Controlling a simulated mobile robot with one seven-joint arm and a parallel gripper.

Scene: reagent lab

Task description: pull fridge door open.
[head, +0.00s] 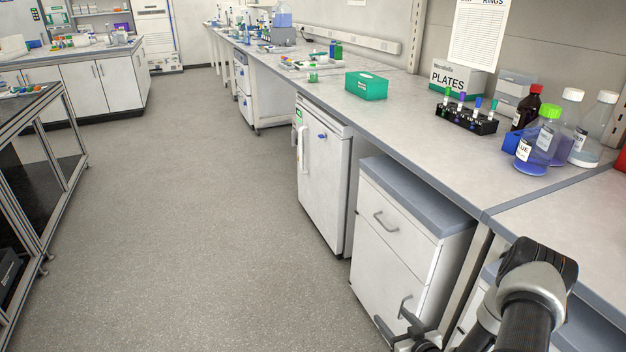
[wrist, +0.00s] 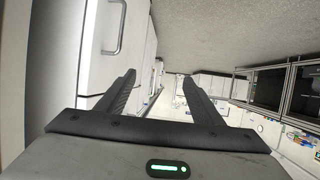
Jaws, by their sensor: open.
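The small white fridge (head: 326,180) stands under the long bench in the head view. Its door looks shut, with an upright white handle (head: 303,149) near the left edge and a small blue part on the front. My gripper (head: 394,323) is low at the bottom of the head view, in front of the drawer cabinet and well apart from the fridge handle. In the wrist view my gripper (wrist: 159,77) has its two dark fingers spread, with nothing between them. I cannot clearly pick out the fridge handle in the wrist view.
The white drawer cabinet (head: 392,240) with grey handles stands between my gripper and the fridge; a cabinet handle (wrist: 113,28) shows close in the wrist view. Bottles and a tube rack (head: 466,122) stand on the bench. The floor (head: 190,220) left of the fridge is clear.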

